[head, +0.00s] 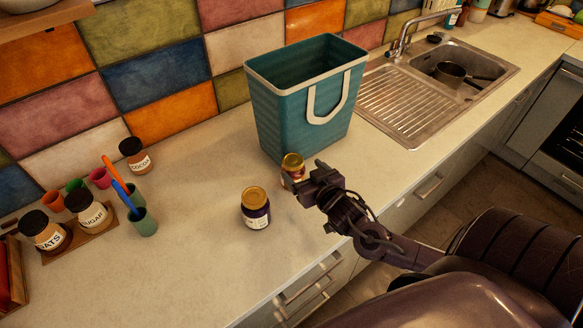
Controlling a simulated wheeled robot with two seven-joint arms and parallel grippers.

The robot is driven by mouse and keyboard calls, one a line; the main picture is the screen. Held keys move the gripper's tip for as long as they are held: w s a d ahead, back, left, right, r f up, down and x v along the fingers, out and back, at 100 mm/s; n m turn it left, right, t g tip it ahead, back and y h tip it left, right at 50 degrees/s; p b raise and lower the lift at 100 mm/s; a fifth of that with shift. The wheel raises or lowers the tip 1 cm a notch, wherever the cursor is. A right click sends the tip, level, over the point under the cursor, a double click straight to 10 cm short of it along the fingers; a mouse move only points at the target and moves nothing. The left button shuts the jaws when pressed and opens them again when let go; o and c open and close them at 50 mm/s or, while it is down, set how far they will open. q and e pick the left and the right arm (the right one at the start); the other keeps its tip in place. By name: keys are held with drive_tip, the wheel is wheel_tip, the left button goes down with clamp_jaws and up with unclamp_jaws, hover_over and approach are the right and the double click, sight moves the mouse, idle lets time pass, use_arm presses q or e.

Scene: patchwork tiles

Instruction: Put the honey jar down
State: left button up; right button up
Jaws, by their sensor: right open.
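A small gold-lidded jar (292,165), which looks like the honey jar, is upright at the foot of the teal bag, at the tip of my right gripper. My right gripper (309,186) is open and covers part of this jar's right side. I cannot tell whether its fingers touch the jar. The jar appears to stand on the counter (200,250), though its base is partly hidden. A second gold-lidded jar (256,210) with dark purple contents stands upright to the left and nearer. My left gripper is out of view.
The teal bag (300,110) with a white handle stands right behind the jar. A sink (405,105) with a pan (460,75) is at the right. Labelled jars (88,212) and a green cup (143,222) with pens stand at the left.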

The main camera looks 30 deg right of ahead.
drive_tip(key=shift+w, duration=0.15)
drive_tip(key=shift+w+r+p, duration=0.1)
drive_tip(key=shift+w+p, duration=0.25)
drive_tip(key=x, duration=0.1)
drive_tip(key=p+x, duration=0.1)
drive_tip(key=x, duration=0.2)
drive_tip(key=shift+w+a, duration=0.25)
drive_tip(key=shift+a, duration=0.05)
drive_tip(key=shift+w, duration=0.1)
drive_tip(key=shift+c, duration=0.5)
drive_tip(key=c, duration=1.5)
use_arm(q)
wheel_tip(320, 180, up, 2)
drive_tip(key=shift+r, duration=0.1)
